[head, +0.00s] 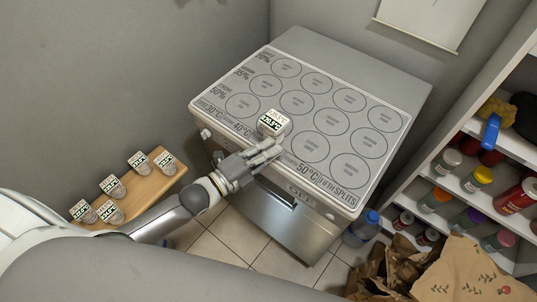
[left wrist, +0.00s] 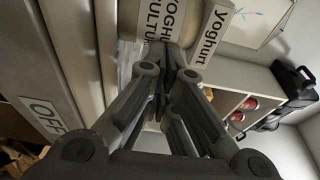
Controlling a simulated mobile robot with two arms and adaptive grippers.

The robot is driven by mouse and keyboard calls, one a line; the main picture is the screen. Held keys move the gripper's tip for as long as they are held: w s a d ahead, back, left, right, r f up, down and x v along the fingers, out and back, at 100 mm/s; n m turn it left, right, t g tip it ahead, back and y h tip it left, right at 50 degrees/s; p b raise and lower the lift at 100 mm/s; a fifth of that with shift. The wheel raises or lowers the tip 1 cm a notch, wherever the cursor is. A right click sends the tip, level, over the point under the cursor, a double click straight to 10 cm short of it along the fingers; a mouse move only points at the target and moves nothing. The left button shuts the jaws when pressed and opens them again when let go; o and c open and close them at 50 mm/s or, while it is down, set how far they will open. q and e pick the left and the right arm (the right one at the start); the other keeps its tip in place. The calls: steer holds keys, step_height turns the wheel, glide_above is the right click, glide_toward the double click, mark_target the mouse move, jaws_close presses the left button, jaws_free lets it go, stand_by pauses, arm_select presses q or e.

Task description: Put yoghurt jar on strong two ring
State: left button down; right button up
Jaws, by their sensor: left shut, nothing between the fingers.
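A yoghurt jar (head: 272,123) with a white label stands on the grey worktop (head: 350,60), which is printed with rows of rings, near its front edge. The ring captions are too small to read surely, so I cannot tell which is strong two or whether the jar covers a ring. My left gripper (head: 280,146) is shut and empty, just in front of the jar; touching or apart is unclear. In the left wrist view, the jar's "Yoghurt" label (left wrist: 212,38) shows just beyond my shut fingertips (left wrist: 168,62). My right gripper is not in view.
Several similar jars (head: 139,161) stand on a wooden bench (head: 150,189) at left. Shelves with coloured containers (head: 482,177) stand at right. Brown paper bags (head: 465,270) and a blue bottle (head: 360,230) are on the floor. The worktop's other rings are clear.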

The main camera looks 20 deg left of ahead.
mark_target(266, 136)
arm_select(q)
steer(key=w, duration=0.2)
steer(key=w+a+b, duration=0.1)
steer(key=w, duration=0.1)
steer(key=shift+w+f, duration=0.15)
steer(key=shift+w, duration=0.15)
steer(key=shift+w+a, duration=0.15)
steer(key=shift+w, duration=0.3)
steer(key=shift+s, duration=0.1)
